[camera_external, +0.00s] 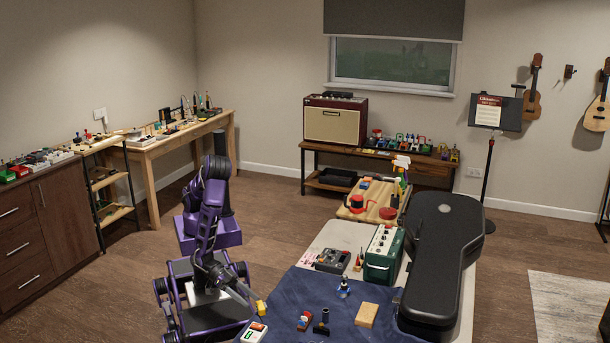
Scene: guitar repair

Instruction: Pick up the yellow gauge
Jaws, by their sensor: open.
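A small yellow object (261,308), which looks like the yellow gauge, is at the left edge of the dark blue cloth (283,294) on the table. It is too small in the external view to make out its details. My gripper (254,298) is at the end of my lowered arm, just above and left of the yellow object. The jaws are open. Whether the object lies between the fingertips or just beyond them cannot be told, nor whether they touch.
A white-and-orange device with a green patch (254,333) lies just in front of the yellow object. A red item (304,321), a small bottle (343,288) and a wooden block (367,315) stand on the cloth. A green amplifier (383,255) and black guitar case (436,265) are farther right.

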